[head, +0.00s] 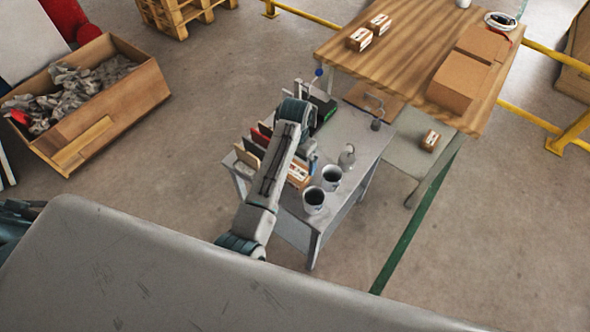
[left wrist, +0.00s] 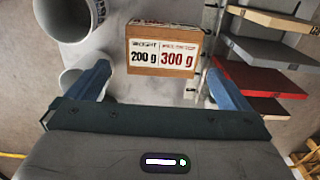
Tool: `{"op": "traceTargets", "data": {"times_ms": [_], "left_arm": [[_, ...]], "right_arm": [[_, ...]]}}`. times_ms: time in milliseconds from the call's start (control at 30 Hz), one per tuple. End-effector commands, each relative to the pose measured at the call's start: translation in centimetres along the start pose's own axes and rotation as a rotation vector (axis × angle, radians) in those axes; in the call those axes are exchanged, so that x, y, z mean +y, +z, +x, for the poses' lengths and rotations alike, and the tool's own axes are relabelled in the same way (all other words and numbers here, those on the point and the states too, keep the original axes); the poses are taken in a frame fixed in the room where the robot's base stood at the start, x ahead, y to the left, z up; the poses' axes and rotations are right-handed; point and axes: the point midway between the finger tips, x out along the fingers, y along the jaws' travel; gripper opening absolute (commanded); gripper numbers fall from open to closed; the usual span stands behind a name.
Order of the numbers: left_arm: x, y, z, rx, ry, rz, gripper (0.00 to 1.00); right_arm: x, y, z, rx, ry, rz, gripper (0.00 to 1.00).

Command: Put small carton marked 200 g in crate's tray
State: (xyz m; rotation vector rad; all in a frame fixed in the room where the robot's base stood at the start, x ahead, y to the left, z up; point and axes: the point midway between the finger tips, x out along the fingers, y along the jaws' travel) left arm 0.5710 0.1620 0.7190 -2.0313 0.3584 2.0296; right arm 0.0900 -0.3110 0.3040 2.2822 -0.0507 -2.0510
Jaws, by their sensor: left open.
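A small brown carton (left wrist: 165,53) with a white label reading "200 g" in black and "300 g" in red stands ahead of my left gripper (left wrist: 163,85) in the left wrist view. The two blue fingers are open and apart, with the carton beyond and between their tips; I see no grip on it. In the head view this carton (head: 298,174) is on the grey table (head: 350,140), partly behind my left arm. My left gripper (head: 309,158) is beside it, mostly hidden by the arm. I cannot pick out the crate's tray. My right gripper is not in view.
Similar cartons (head: 359,39) are on the wooden table; another carton (head: 430,140) is on a lower grey surface. A scrap box (head: 125,98) stands left.

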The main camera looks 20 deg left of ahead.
Motion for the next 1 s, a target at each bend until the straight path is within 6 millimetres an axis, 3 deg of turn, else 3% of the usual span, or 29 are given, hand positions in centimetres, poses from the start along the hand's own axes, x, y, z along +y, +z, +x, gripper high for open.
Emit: {"op": "traceTargets", "data": {"times_ms": [600, 867, 1000], "left_arm": [[-0.3, 0.2, 7.1, -0.001, 0.001, -0.001, 1.00], [-0.3, 0.2, 7.4, 0.002, 0.000, -0.001, 1.00], [-0.3, 0.2, 7.4, 0.002, 0.000, -0.001, 0.74]], "right_arm": [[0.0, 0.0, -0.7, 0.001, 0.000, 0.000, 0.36], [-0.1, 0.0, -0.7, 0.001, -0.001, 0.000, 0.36], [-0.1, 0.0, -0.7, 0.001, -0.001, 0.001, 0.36]]}}
